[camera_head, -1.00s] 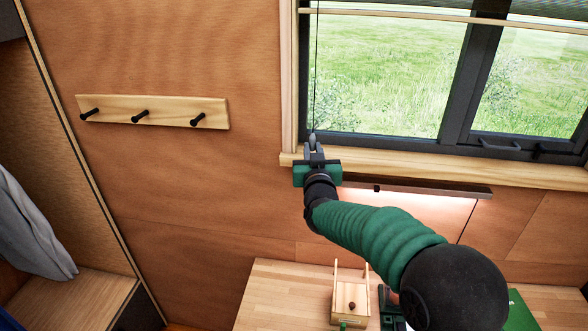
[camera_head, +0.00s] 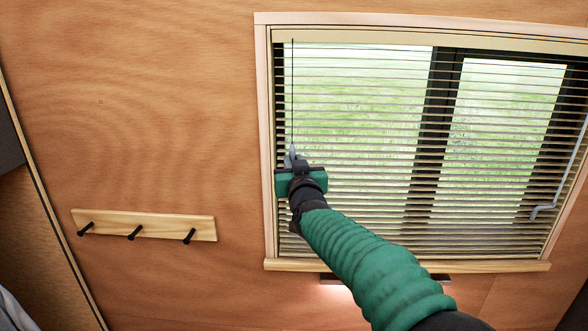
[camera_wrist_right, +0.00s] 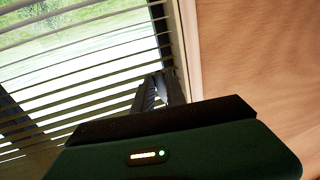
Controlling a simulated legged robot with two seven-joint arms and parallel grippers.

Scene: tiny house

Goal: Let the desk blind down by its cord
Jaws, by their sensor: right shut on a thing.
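The desk blind (camera_head: 390,150) hangs over the window with its slats spread from the top rail to close above the sill. Light shows between the slats. The thin dark cord (camera_head: 292,95) runs straight down from the top left of the blind to a small grey cord end. My right gripper (camera_head: 292,158) is shut on that cord end, in front of the blind's left side. In the right wrist view, the gripper fingers (camera_wrist_right: 160,90) show beside the slats (camera_wrist_right: 85,75); the cord cannot be made out there. My left gripper is not in view.
A grey tilt wand (camera_head: 568,168) hangs at the blind's right side. The wooden sill (camera_head: 480,266) juts out below, with a lit lamp bar (camera_head: 330,279) under it. A peg rail (camera_head: 160,226) is on the wall to the left. The wall between is clear.

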